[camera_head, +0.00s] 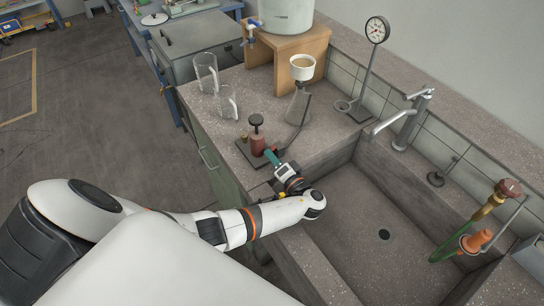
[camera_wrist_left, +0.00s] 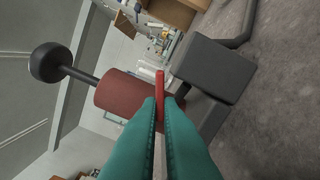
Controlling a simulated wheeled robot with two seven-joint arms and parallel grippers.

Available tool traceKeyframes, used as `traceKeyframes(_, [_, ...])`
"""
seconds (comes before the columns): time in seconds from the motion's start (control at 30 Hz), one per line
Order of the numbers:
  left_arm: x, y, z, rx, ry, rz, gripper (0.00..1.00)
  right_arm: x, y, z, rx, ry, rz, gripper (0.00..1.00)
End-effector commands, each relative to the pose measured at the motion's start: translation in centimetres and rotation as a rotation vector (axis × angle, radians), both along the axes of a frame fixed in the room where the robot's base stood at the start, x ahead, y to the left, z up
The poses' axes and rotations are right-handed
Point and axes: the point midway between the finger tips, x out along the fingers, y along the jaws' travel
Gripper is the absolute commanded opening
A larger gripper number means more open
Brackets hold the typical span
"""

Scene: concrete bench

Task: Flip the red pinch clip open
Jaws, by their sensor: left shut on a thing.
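The red pinch clip (camera_wrist_left: 160,84) shows in the left wrist view as a thin, flat red piece, its lower part between the green fingertips. My left gripper (camera_wrist_left: 161,108) is shut on it; the fingers hide its lower end. Behind it are a dull red cylinder (camera_wrist_left: 127,92) with a black knob on a rod and a dark grey block (camera_wrist_left: 215,70). In the head view my left gripper (camera_head: 270,156) is beside the red-brown cylinder (camera_head: 257,146), at its right; the clip is too small or hidden there. My right gripper is not in view.
The cylinder stands on a dark base plate (camera_head: 243,153) on the bench. A flask with a white funnel (camera_head: 302,68) and a dial gauge stand (camera_head: 377,30) are farther back. A sink (camera_head: 345,235) lies at the right.

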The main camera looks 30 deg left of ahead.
Motion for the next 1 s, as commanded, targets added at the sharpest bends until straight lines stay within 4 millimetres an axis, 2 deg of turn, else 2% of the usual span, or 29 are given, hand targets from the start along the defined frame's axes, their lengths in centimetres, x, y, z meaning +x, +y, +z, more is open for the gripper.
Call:
traceKeyframes(0.37, [-0.2,0.0,0.6,0.060,0.148,0.001,0.00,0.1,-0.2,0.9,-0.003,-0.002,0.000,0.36])
traceKeyframes(1.0, [-0.2,0.0,2.2,0.266,0.647,-0.001,0.00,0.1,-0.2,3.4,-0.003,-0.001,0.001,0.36])
